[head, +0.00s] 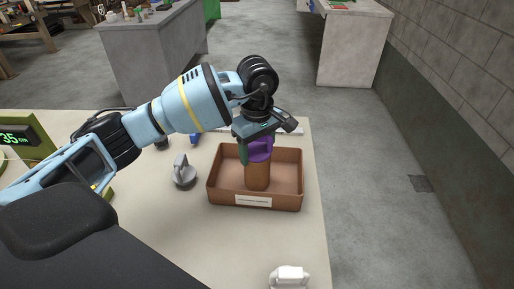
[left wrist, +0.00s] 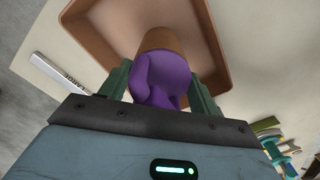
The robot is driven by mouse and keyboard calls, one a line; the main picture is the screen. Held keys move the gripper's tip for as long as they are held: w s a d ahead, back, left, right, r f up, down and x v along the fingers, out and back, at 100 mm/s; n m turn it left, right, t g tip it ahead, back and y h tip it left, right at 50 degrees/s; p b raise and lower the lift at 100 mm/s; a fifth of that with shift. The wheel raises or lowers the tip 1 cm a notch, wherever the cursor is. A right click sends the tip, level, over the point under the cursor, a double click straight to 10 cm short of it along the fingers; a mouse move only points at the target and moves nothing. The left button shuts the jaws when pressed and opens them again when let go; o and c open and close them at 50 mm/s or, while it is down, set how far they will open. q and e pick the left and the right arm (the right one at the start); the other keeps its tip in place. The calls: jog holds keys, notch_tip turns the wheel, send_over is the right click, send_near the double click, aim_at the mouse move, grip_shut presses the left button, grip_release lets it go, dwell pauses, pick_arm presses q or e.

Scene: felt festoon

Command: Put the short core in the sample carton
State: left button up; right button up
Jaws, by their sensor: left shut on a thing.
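My left gripper (head: 257,148) is shut on the short core, a brown cylinder (head: 257,177) with a purple upper part. The core is roughly upright inside the outline of the sample carton (head: 214,186), a shallow brown open tray with a white label on its front. I cannot tell whether the core's lower end touches the carton's floor. In the left wrist view, the gripper's green fingers (left wrist: 160,85) flank the core's purple part (left wrist: 163,72), with the carton (left wrist: 98,38) around its brown end. My right gripper is not in view.
A grey handled object (head: 183,172) stands left of the carton. A white object (head: 289,277) is at the table's front, and a green display (head: 22,138) at far left. A pale strip (left wrist: 58,73) lies beside the carton. The table's right edge is close to the carton.

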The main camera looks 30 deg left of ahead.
pick_arm(q)
jog(key=shift+c, duration=0.2)
jog(key=shift+f, duration=0.2)
jog(key=o, duration=1.3)
jog(key=shift+r, duration=0.2)
notch_tip(320, 180, up, 12)
jog(key=shift+r, duration=0.1)
